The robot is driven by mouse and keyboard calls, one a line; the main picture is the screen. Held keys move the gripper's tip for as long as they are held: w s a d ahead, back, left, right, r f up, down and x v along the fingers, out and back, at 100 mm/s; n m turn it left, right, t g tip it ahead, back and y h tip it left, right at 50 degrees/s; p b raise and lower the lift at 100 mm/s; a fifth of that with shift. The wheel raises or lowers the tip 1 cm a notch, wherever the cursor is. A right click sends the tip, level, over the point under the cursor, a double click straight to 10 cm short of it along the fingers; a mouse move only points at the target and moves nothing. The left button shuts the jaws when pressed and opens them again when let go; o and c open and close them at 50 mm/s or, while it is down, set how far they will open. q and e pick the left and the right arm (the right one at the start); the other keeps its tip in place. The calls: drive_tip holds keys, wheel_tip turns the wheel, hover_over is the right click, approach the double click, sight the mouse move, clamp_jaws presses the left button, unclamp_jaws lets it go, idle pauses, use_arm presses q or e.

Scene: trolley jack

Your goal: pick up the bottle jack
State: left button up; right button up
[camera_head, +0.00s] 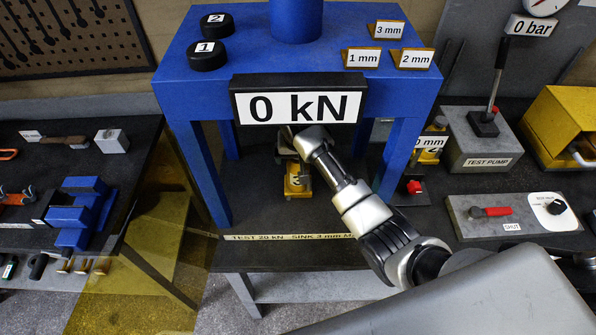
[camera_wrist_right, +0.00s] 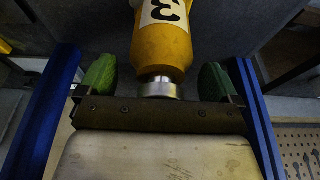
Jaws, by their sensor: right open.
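The yellow bottle jack (camera_head: 297,183) with a white number label stands under the blue press frame (camera_head: 215,170). Its upper part is hidden by my right gripper (camera_head: 290,148), which reaches in below the "0 kN" display. In the right wrist view the jack's yellow body (camera_wrist_right: 163,45) carries a "3", with a silver cylindrical end (camera_wrist_right: 160,88) nearest the gripper. The green fingertips of my right gripper (camera_wrist_right: 158,80) stand apart on both sides of the jack, with a gap on each side. My left gripper is not in view.
The "0 kN" display (camera_head: 298,107) hangs just above my right wrist, and the press legs stand either side. A test pump (camera_head: 486,140) and a valve panel (camera_head: 512,216) are on the right bench.

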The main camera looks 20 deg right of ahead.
drive_tip(key=shift+s, duration=0.1)
drive_tip(key=shift+c, duration=0.2)
clamp_jaws()
drive_tip(key=shift+w+r, duration=0.2)
drive_tip(key=shift+r, duration=0.05)
drive_tip(key=shift+w, duration=0.1)
